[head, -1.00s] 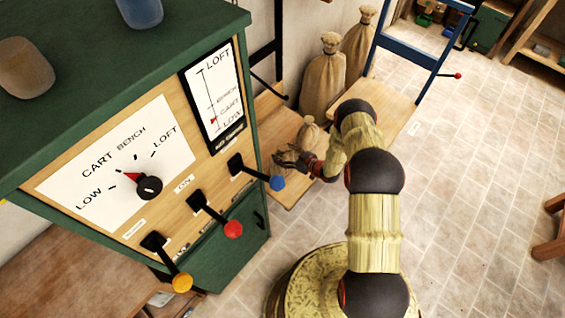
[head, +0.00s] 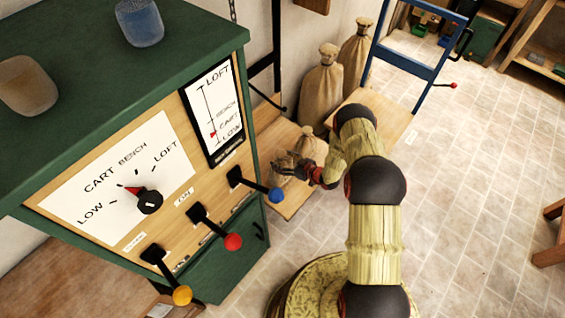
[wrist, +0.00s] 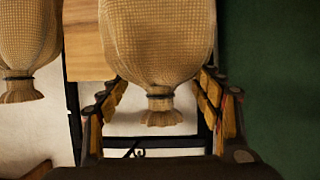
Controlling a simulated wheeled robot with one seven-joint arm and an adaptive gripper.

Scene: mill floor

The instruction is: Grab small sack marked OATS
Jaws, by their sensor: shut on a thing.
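A small tan burlap sack (wrist: 157,45) fills the middle of the wrist view, its tied neck pointing down in the picture. My gripper (wrist: 160,95) has a finger on each side of this sack and is shut on it. In the head view my gripper (head: 295,171) is low beside the green cabinet, at small sacks (head: 306,143) on the wooden platform. My fingers and wrist partly cover the sacks there. No OATS lettering is readable in either view, so I cannot tell the sack's marking.
The green cabinet (head: 225,265) with levers and a dial stands close to the left of my gripper. Two taller sacks (head: 322,88) stand against the wall behind. A blue frame (head: 410,66) rises beside a wooden board. Another sack (wrist: 22,45) shows at left in the wrist view.

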